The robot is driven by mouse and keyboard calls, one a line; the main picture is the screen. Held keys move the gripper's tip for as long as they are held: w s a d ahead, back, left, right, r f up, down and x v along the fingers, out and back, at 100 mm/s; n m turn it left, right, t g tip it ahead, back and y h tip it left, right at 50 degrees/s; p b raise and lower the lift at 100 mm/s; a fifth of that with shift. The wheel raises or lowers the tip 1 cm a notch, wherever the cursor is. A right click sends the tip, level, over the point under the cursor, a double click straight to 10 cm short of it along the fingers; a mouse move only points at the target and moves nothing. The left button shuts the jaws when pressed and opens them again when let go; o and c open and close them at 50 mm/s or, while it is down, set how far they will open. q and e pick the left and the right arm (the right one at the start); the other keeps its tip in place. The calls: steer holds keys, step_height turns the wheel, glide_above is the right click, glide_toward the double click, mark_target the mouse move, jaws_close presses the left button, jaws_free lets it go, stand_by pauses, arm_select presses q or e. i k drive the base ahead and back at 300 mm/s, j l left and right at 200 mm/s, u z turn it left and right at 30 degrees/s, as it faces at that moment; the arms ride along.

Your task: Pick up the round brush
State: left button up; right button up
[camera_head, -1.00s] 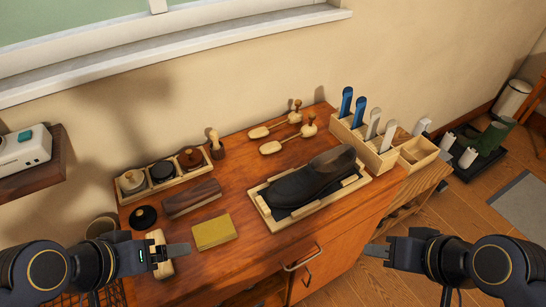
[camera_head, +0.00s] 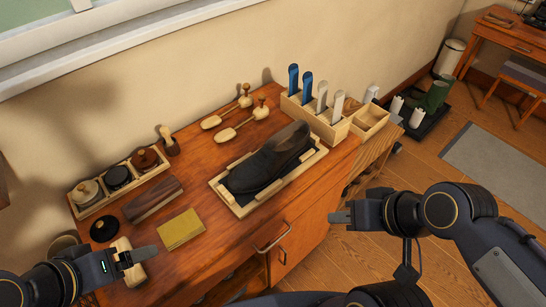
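A small brush with a pale upright handle and a dark round head, which looks like the round brush (camera_head: 170,141), stands near the wall at the back of the wooden cabinet top, right of the polish tins. Nothing touches it. My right gripper (camera_head: 340,217) is in front of the cabinet's right part, far from the round brush. Both grippers show edge-on, so their finger gaps are hidden.
A shoe (camera_head: 268,160) sits in a tray. Wooden shoe trees (camera_head: 236,128) and a shoehorn box (camera_head: 320,122) stand behind.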

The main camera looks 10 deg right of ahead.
mark_target(165, 132)
steer(key=i+l, duration=0.1)
steer(key=l, duration=0.25)
steer(key=i+l, duration=0.1)
steer(key=l, duration=0.25)
steer(key=i+l, duration=0.15)
steer(key=l, duration=0.15)
steer(key=i+l, duration=0.1)
steer(key=l, duration=0.25)
